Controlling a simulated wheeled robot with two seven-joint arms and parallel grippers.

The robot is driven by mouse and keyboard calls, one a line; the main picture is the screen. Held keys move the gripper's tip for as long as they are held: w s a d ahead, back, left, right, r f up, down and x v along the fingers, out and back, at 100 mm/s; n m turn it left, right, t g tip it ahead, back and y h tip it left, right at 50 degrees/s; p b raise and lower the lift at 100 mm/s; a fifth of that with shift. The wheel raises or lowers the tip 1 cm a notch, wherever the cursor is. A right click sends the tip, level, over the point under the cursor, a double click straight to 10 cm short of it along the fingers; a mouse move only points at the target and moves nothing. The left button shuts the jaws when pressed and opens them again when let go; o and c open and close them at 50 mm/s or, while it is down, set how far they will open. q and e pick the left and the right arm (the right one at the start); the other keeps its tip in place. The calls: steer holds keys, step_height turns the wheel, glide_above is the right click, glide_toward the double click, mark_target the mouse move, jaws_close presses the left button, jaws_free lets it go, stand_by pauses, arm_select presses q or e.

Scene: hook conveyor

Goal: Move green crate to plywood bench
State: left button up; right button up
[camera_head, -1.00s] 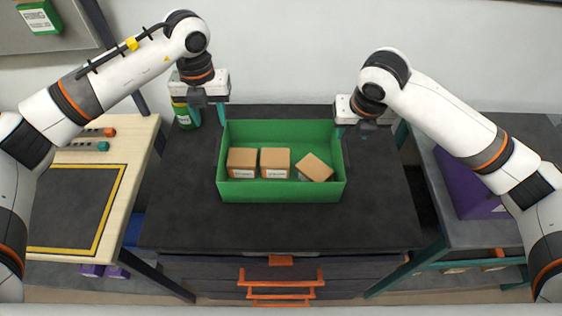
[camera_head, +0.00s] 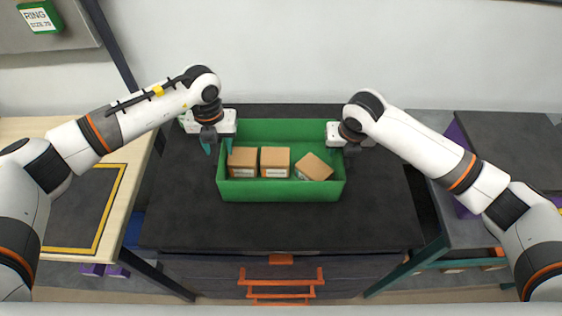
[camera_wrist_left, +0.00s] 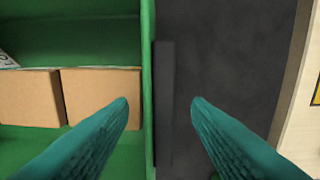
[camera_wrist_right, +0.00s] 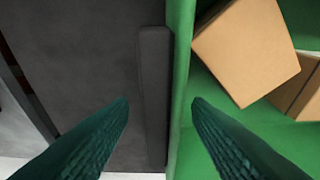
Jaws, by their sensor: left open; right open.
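The green crate (camera_head: 282,190) stands on a dark-topped cabinet (camera_head: 280,226) in the middle of the head view. It holds brown cardboard boxes (camera_head: 275,158), one of them tilted at the right. My left gripper (camera_head: 217,150) is open at the crate's left end. In the left wrist view its fingers (camera_wrist_left: 158,105) sit on either side of the crate's side wall (camera_wrist_left: 148,80). My right gripper (camera_head: 346,150) is open at the right end. In the right wrist view its fingers (camera_wrist_right: 160,105) straddle the other side wall (camera_wrist_right: 181,90). The plywood bench (camera_head: 143,140) stands at the left.
A yellow-bordered dark mat (camera_head: 75,205) lies on the plywood bench. A grey table (camera_head: 465,233) with purple and dark items stands at the right. Orange handles (camera_head: 281,282) stick out of the cabinet front. The cabinet top before the crate is clear.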

arm_select(q)
jaws_close()
arm_select(e)
jaws_close()
arm_select(q)
steer(key=shift+w+r, duration=0.1)
steer(key=shift+r, duration=0.05)
arm_select(e)
steer(key=shift+w+r, duration=0.1)
steer(key=shift+r, duration=0.05)
